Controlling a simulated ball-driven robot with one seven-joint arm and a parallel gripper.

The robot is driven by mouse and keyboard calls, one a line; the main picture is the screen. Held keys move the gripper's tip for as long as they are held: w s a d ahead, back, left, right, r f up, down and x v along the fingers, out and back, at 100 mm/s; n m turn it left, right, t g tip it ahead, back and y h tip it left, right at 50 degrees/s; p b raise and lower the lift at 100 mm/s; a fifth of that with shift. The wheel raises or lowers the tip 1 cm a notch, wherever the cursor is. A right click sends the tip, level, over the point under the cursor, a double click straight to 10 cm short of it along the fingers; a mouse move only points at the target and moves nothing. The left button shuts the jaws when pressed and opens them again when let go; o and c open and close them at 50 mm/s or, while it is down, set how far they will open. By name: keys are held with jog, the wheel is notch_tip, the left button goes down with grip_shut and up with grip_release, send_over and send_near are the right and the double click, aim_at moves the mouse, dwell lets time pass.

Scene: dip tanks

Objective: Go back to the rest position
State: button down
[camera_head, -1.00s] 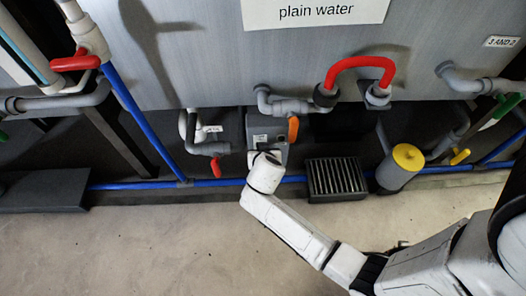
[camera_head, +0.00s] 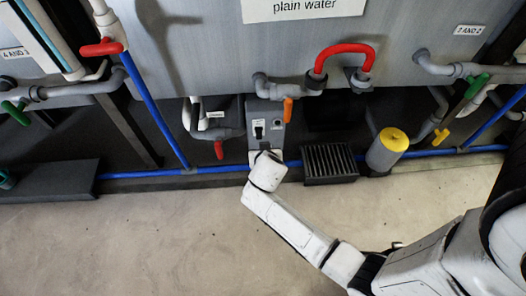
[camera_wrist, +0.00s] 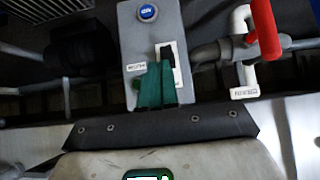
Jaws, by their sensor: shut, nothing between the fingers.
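My gripper is at the end of my white arm, low in front of a grey control box (camera_head: 266,118) under the tank; its fingers do not show clearly in the head view. In the wrist view, my gripper's teal fingers (camera_wrist: 155,86) are together and empty. They overlap the front of the same box (camera_wrist: 134,40), beside a black switch on a white plate (camera_wrist: 176,60). I cannot tell whether they touch it. A blue button (camera_wrist: 147,12) shows on the box.
The grey tank (camera_head: 215,65) fills the back. A pipe with a red handle (camera_head: 219,150), an orange handle (camera_head: 287,110), a black grate (camera_head: 329,162) and a yellow-topped cylinder (camera_head: 388,150) are close to the box. A blue pipe (camera_head: 135,175) runs low. The floor (camera_head: 110,240) in front is clear.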

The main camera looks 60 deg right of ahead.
dwell(0.4)
jog(key=s+a+r+n+g+y, duration=0.25)
jog(key=s+a+n+y, duration=0.2)
jog(key=s+a, duration=0.35)
jog(key=s+a+r+n+g+y, duration=0.2)
jog(key=s+a+r+n+y, duration=0.15)
jog(key=s+a+n, duration=0.5)
notch_tip(320, 180, up, 32)
jog(key=s+d+m+p, duration=0.1)
jog(key=m+p, duration=0.1)
jog(key=p, duration=3)
jog(key=shift+s+d+r+m+h, duration=0.25)
jog(key=shift+d+m+h, duration=0.05)
jog(key=shift+m+h, duration=0.1)
